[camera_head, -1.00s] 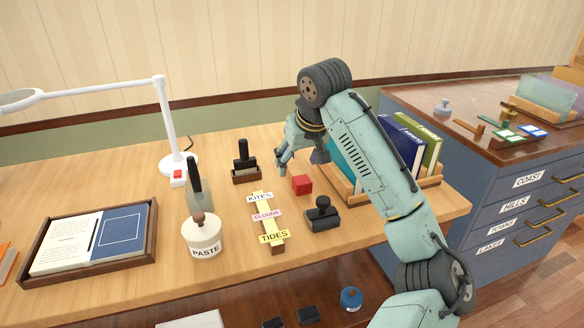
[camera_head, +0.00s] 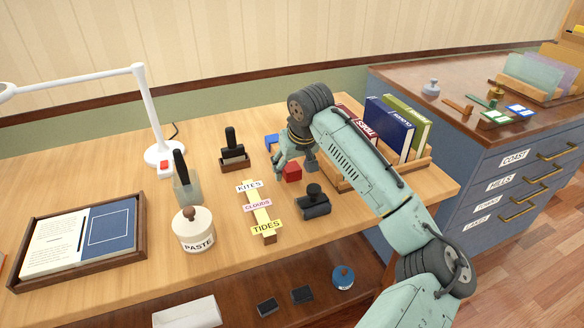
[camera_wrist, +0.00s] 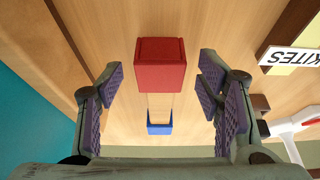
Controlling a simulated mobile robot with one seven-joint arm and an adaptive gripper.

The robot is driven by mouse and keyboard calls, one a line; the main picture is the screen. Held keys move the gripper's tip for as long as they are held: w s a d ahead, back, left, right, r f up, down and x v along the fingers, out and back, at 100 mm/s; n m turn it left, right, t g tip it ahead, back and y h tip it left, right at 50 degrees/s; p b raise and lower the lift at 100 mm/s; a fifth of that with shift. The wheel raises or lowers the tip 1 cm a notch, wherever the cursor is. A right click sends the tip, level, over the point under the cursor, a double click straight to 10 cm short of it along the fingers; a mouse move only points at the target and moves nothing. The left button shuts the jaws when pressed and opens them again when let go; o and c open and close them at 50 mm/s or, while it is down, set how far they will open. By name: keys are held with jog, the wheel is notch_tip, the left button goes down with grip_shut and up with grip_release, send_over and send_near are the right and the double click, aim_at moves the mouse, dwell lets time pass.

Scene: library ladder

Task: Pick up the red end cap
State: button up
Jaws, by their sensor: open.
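The red end cap (camera_head: 292,172) is a small red block on the wooden desk, right of the label strip. In the wrist view the red end cap (camera_wrist: 160,64) lies between and just beyond my open fingers, with nothing held. My gripper (camera_head: 290,167) points down at the red block, with a finger on either side of it in the head view. The wrist view shows my gripper (camera_wrist: 160,95) with purple pads spread wide. A blue block (camera_wrist: 159,123) lies in line with the red one; in the head view the blue block (camera_head: 271,141) is behind my gripper.
A black-handled stamp (camera_head: 314,202) stands close in front of the red block. The label strip (camera_head: 258,212) lies to the left. A wooden book rack (camera_head: 415,170) with upright books is close on the right. A paste jar (camera_head: 192,230) stands further left.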

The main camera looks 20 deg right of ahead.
jog(key=shift+w+f, duration=0.25)
jog(key=shift+f, duration=0.35)
jog(key=shift+c, duration=0.5)
jog(key=c, duration=0.9)
